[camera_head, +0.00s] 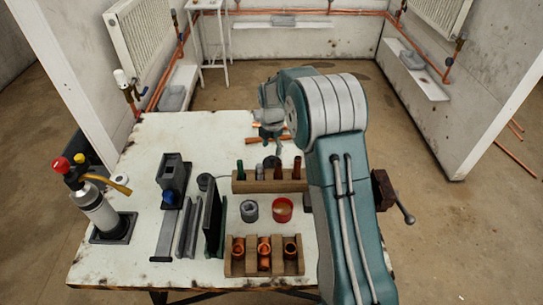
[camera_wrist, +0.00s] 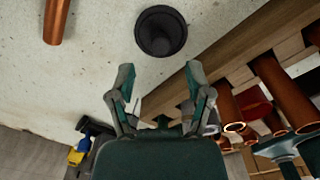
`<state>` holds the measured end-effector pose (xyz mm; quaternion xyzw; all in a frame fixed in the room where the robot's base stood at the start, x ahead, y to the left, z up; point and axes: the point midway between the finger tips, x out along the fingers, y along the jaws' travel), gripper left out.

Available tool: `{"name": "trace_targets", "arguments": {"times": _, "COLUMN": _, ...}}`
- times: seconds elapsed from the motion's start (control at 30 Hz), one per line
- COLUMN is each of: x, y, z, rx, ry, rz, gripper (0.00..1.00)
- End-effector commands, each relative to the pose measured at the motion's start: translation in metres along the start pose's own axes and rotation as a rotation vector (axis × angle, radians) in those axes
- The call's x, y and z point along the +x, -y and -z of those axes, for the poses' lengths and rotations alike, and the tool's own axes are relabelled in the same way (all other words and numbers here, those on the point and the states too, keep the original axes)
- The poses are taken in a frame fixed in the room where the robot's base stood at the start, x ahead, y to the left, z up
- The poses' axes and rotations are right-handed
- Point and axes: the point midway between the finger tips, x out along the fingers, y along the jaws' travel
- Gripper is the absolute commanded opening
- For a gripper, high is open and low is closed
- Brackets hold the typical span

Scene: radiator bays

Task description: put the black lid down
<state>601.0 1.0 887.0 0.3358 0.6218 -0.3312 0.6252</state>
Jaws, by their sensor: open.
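The black lid (camera_wrist: 161,20) is a round dark piece with a raised middle. It rests on the white tabletop, ahead of my fingertips in the wrist view. In the head view a dark round piece (camera_head: 271,162), likely the same lid, shows just below my gripper (camera_head: 272,143), by the back wooden rack. My gripper also shows in the wrist view (camera_wrist: 160,77), with its two fingers spread apart and nothing between them. A clear gap lies between the fingertips and the lid.
A wooden rack (camera_head: 268,186) with upright tubes stands close to the lid. A front rack (camera_head: 265,268) holds copper fittings. A grey ring (camera_head: 249,210) and a red tin (camera_head: 282,209) stand between them. A copper pipe (camera_wrist: 56,20) lies nearby. The back left tabletop (camera_head: 190,130) is clear.

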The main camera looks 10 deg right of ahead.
Motion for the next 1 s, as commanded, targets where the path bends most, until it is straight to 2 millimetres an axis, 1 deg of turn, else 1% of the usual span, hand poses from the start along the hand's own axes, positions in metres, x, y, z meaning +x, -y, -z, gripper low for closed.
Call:
{"name": "trace_targets", "arguments": {"times": 0.03, "x": -0.013, "y": -0.001, "z": -0.001, "rx": 0.0, "ry": 0.003, "rz": -0.004, "gripper": 0.65}}
{"name": "trace_targets", "arguments": {"times": 0.2, "x": -0.044, "y": 0.0, "z": 0.0, "rx": 0.0, "ry": 0.001, "rz": -0.002, "gripper": 0.65}}
{"name": "trace_targets", "arguments": {"times": 0.3, "x": -0.057, "y": 0.0, "z": 0.0, "rx": 0.0, "ry": 0.001, "rz": -0.001, "gripper": 0.65}}
{"name": "trace_targets", "arguments": {"times": 0.47, "x": -0.068, "y": 0.001, "z": 0.001, "rx": 0.01, "ry": 0.001, "rz": -0.002, "gripper": 0.65}}
{"name": "trace_targets", "arguments": {"times": 0.57, "x": -0.086, "y": 0.009, "z": 0.006, "rx": 0.079, "ry": 0.012, "rz": -0.018, "gripper": 0.65}}
{"name": "trace_targets", "arguments": {"times": 0.67, "x": -0.114, "y": 0.024, "z": 0.016, "rx": 0.22, "ry": 0.026, "rz": -0.049, "gripper": 0.65}}
{"name": "trace_targets", "arguments": {"times": 0.7, "x": -0.127, "y": 0.032, "z": 0.022, "rx": 0.287, "ry": 0.032, "rz": -0.064, "gripper": 0.65}}
{"name": "trace_targets", "arguments": {"times": 0.8, "x": -0.153, "y": 0.052, "z": 0.035, "rx": 0.455, "ry": 0.04, "rz": -0.103, "gripper": 0.65}}
{"name": "trace_targets", "arguments": {"times": 0.87, "x": -0.168, "y": 0.065, "z": 0.044, "rx": 0.555, "ry": 0.042, "rz": -0.127, "gripper": 0.65}}
{"name": "trace_targets", "arguments": {"times": 1.0, "x": -0.197, "y": 0.097, "z": 0.066, "rx": 0.787, "ry": 0.038, "rz": -0.184, "gripper": 0.65}}
